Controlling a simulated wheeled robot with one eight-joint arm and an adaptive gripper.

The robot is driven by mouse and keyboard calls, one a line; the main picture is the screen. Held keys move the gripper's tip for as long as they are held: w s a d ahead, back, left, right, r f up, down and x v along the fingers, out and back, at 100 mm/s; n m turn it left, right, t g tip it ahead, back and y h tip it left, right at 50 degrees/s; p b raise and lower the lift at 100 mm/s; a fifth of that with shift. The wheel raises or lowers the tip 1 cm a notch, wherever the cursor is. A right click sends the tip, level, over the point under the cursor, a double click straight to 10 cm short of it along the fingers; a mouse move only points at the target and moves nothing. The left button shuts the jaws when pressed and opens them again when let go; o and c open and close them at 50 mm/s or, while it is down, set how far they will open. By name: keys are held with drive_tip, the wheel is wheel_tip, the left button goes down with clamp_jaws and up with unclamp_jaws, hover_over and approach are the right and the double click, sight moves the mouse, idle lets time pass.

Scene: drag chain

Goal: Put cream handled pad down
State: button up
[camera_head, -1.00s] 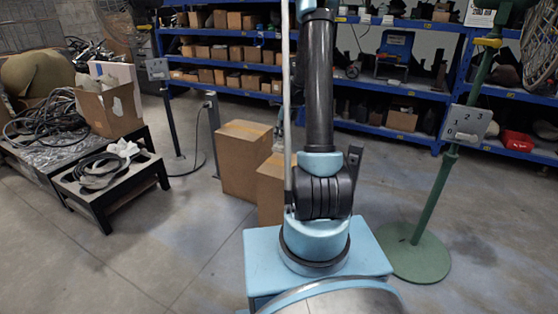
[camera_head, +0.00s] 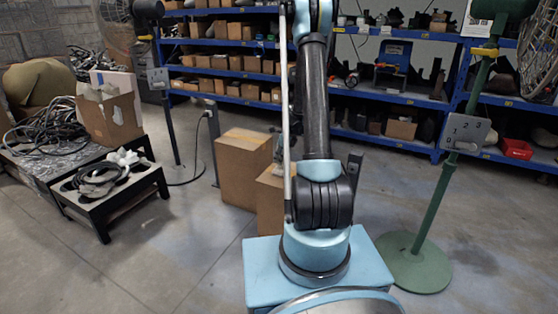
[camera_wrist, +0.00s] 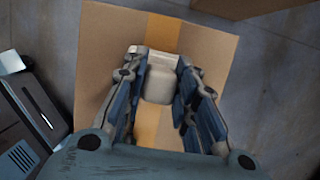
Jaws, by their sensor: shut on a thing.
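The cream handled pad (camera_wrist: 159,84) is between the two fingers of my gripper (camera_wrist: 160,92) in the wrist view. The fingers are shut on its sides. Its pale handle or edge shows at the top. Behind it is a cardboard box top with an orange tape strip (camera_wrist: 165,34); I cannot tell whether the pad touches it. In the head view my arm hides much of this area, and the pad cannot be made out there.
Two cardboard boxes (camera_head: 241,170) stand on the floor left of my arm. A low black table (camera_head: 118,205) with cables is at the left. Blue shelves (camera_head: 415,97) line the back. A green stand (camera_head: 432,220) is at the right. Floor at front left is clear.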

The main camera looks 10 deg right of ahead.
drive_tip(key=o, duration=1)
drive_tip(key=shift+f, duration=0.1)
